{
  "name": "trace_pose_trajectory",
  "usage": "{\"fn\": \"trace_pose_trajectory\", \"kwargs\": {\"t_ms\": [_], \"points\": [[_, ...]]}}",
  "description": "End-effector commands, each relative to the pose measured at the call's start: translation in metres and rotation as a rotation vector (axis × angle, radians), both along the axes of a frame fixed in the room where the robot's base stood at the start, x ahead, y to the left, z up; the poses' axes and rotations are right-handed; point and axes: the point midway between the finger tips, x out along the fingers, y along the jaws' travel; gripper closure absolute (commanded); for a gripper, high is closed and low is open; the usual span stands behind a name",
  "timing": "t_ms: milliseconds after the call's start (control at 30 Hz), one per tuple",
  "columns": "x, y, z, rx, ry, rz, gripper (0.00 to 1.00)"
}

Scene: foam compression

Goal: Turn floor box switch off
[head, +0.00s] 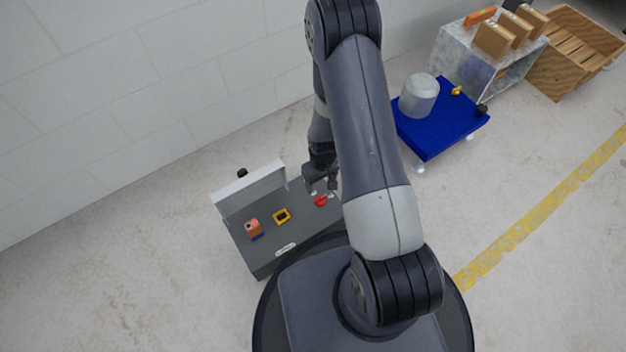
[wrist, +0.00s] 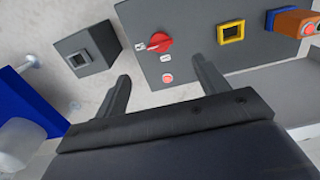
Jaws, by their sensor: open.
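The grey floor box (head: 270,240) stands on the floor in front of my base, with a light ledge along its back. Its red rotary switch (head: 320,200) sits on the top panel near the right end. In the wrist view the red switch (wrist: 155,43) shows beyond the fingertips, between their lines, with a white label beside it and a small red button (wrist: 168,77) nearer. My gripper (head: 322,185) is over the right end of the box, close to the switch. In the wrist view my gripper (wrist: 160,75) is open, with nothing between its fingers.
A yellow square frame (head: 282,216) and an orange block with a red button (head: 254,228) are on the panel left of the switch. A blue cart (head: 435,135) carries a grey canister (head: 419,95). A wooden crate (head: 575,50) stands far right. Floor left of the box is clear.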

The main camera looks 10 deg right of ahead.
Motion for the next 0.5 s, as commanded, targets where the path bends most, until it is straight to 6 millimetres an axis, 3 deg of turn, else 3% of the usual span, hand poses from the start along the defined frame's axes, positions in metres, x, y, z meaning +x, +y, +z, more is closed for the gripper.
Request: {"fn": "trace_pose_trajectory", "kwargs": {"t_ms": [267,500], "points": [[-0.001,-0.001,-0.026,0.0,0.004,-0.007,0.31],[-0.001,-0.001,-0.072,-0.001,0.005,-0.007,0.31]]}}
